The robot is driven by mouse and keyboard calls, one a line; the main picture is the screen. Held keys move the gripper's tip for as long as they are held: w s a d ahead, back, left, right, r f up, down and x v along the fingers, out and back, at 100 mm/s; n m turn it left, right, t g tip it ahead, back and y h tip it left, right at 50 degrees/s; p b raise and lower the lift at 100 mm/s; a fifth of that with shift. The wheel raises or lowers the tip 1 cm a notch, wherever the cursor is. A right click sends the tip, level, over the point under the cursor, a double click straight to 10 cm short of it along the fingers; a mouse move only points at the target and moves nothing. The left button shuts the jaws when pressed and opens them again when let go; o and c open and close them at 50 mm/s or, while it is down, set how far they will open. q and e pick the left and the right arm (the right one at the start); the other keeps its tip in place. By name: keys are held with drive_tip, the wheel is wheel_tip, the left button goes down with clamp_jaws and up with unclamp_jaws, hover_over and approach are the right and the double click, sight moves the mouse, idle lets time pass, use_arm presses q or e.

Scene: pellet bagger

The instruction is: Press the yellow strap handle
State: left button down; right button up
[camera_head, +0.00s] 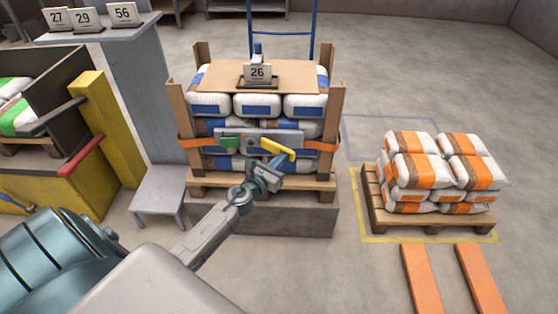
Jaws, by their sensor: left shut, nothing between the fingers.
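The yellow strap handle (276,147) sits on the right part of a grey metal bar (255,136) across the front of a pallet load. It slants down to the right. An orange strap (315,145) runs from the bar around the cardboard corner posts. My left gripper (270,172) is shut and empty, just below and slightly left of the handle. I cannot tell whether a fingertip touches the handle. My right gripper is not in view.
A green part (229,143) sits on the bar's left. White and blue bags (209,105) are stacked under a cardboard sheet with a "26" sign (257,73). A small grey stand (159,195) is left. Orange-and-white bags (420,167) fill a pallet right, with orange forks (420,280) before it.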

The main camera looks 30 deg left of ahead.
sight(292, 150)
use_arm(q)
drive_tip(key=shift+w, duration=0.1)
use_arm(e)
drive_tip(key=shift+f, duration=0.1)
